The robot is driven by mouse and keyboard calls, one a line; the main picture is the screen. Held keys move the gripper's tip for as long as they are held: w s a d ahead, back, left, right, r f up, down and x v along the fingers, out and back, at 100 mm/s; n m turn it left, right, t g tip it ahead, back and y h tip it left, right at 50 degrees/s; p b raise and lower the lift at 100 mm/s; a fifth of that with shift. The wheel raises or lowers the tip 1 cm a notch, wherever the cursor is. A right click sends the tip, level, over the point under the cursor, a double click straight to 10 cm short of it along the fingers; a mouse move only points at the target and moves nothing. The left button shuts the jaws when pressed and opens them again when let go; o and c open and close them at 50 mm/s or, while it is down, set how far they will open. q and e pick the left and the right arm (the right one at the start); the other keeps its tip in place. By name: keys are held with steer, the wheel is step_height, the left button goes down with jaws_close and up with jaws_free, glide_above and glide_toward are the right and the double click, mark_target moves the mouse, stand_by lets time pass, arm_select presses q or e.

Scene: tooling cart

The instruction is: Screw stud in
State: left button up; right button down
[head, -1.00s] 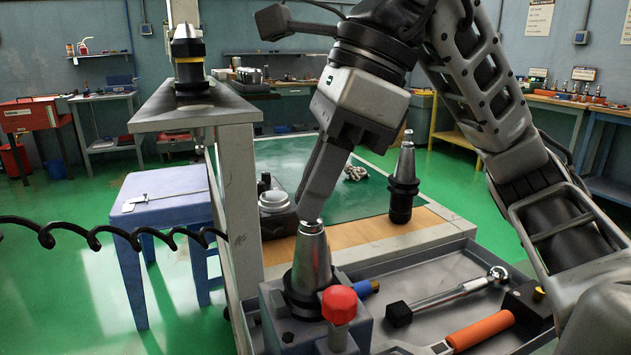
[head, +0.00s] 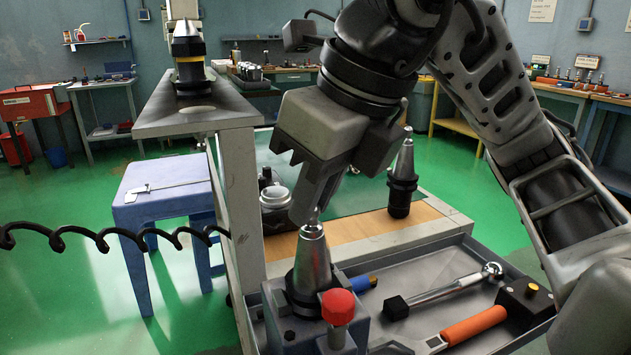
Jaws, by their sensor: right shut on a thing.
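A tapered metal tool holder (head: 312,263) stands upright, small end up, in a grey fixture block (head: 277,321) with a red knob (head: 338,306). My right gripper (head: 309,216) points down at the top of this holder, its fingertips closed around the small stud (head: 313,223) there. Most of the stud is hidden by the fingers, so its thread cannot be seen. My left gripper is not in view.
A second holder (head: 402,182) stands on the wooden board behind. The grey tray (head: 465,255) holds a ratchet-like wrench (head: 445,291) and an orange-handled tool (head: 473,326). A grey post (head: 241,210) rises left of the fixture. A black coiled cable (head: 110,237) crosses the left.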

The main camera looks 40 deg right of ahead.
steer(key=shift+r+m+h+p, duration=0.2)
steer(key=shift+m+h+p, duration=0.4)
steer(key=shift+m, duration=0.6)
steer(key=shift+f+m, duration=0.25)
steer(key=shift+m, duration=0.15)
steer(key=m+p, duration=0.1)
steer(key=m+h+p, duration=0.1)
steer(key=shift+a+r+p, duration=0.1)
steer(key=shift+r+p, duration=0.25)
steer(key=m+h+p, duration=0.1)
steer(key=m, duration=0.2)
steer(key=shift+f, duration=0.15)
steer(key=shift+f+m+g, duration=0.2)
steer(key=shift+m+g, duration=0.1)
steer(key=shift+m, duration=0.2)
